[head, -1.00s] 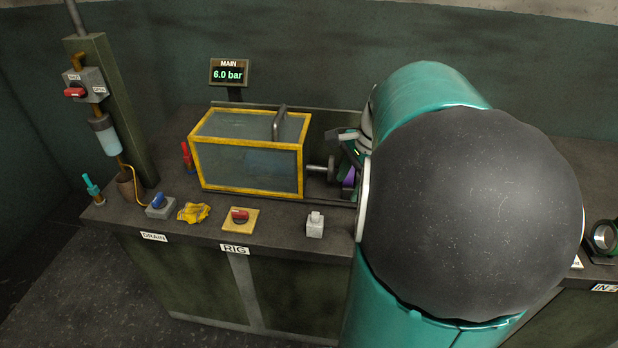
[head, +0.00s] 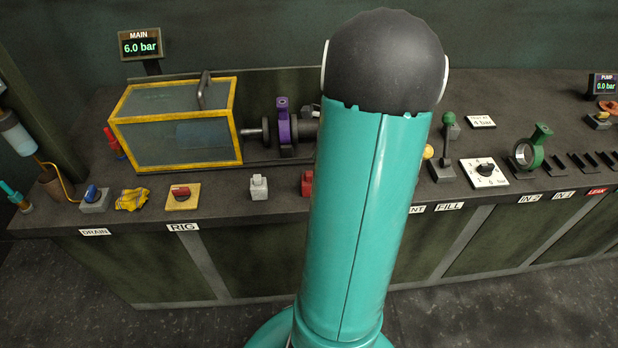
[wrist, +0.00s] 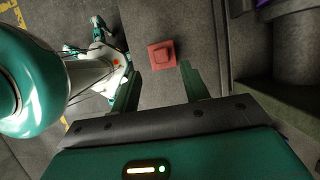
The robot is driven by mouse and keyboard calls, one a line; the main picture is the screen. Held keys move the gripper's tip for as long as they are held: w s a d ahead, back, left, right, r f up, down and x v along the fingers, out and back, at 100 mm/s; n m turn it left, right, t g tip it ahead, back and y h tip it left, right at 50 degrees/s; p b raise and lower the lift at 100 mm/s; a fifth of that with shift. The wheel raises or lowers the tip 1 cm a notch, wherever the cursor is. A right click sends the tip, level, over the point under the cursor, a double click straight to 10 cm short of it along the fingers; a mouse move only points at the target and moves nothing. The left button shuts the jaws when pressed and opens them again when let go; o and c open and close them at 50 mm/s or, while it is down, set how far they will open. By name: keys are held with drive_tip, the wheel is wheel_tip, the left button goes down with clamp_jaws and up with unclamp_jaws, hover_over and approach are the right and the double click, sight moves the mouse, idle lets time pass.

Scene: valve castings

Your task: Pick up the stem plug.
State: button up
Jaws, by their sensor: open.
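No object is labelled as the stem plug. A small red block with a raised square top (head: 307,183) stands on the bench near its front edge, partly hidden by my arm in the head view. In the wrist view this red block (wrist: 162,54) lies ahead of my gripper (wrist: 161,80), roughly between the lines of its two fingers and apart from them. A similar pale grey block (head: 258,187) stands to its left in the head view. I cannot tell from shape alone which is the plug. My gripper is open and empty; my arm hides it in the head view.
A purple valve casting (head: 285,128) sits in the rig behind the blocks, beside the yellow-framed glass guard (head: 178,125). A red switch on a yellow plate (head: 182,196) is to the left. A lever (head: 444,145) and a dial plate (head: 484,172) stand to the right.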

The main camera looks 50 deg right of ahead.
sight(310, 173)
drive_tip(key=x, duration=0.5)
drive_tip(key=shift+w, duration=0.25)
clamp_jaws()
drive_tip(key=shift+r, duration=0.15)
